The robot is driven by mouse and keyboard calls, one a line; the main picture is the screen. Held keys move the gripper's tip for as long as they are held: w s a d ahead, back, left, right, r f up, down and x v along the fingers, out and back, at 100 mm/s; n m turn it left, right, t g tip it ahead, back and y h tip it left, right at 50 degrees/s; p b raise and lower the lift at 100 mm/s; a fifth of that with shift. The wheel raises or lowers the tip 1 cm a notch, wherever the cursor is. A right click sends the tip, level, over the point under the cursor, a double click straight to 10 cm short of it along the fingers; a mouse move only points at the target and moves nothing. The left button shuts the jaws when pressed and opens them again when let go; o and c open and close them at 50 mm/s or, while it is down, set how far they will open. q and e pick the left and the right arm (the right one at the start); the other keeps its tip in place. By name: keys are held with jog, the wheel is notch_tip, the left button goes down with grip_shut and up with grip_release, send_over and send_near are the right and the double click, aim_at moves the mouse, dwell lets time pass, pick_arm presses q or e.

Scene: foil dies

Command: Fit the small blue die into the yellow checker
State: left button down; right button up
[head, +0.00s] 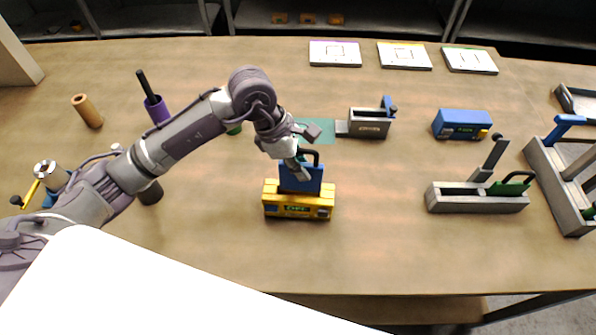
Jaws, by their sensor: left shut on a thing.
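The yellow checker (298,212) is a box standing on the table in the middle of the head view. The small blue die (301,185) is a flat blue plate with a dark loop handle on top. It stands upright at the top of the yellow checker. Its lower edge meets the checker's top, and I cannot tell how deep it sits. My left gripper (303,155) comes in from the upper left and is shut on the die at its handle. The fingers hide part of the handle. My right gripper is not in view.
A blue box (461,124) stands to the right. A grey holder (370,124) with a blue-handled piece is behind the checker. A grey tray (477,198) holds handled pieces. White cards (404,56) lie at the back. The table in front of the checker is clear.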

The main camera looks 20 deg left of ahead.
aim_at(306, 190)
pick_arm(q)
jog(key=shift+s+a+f, duration=0.1)
jog(key=shift+a+f, duration=0.2)
jog(key=shift+f, duration=0.05)
notch_tip(306, 190, down, 3)
jog(key=shift+f+p, duration=0.1)
jog(key=shift+p, duration=0.85)
jog(key=shift+f, duration=0.25)
jog(key=c, duration=1.1)
grip_release()
jog(key=shift+f, duration=0.1)
jog(key=shift+c, duration=0.2)
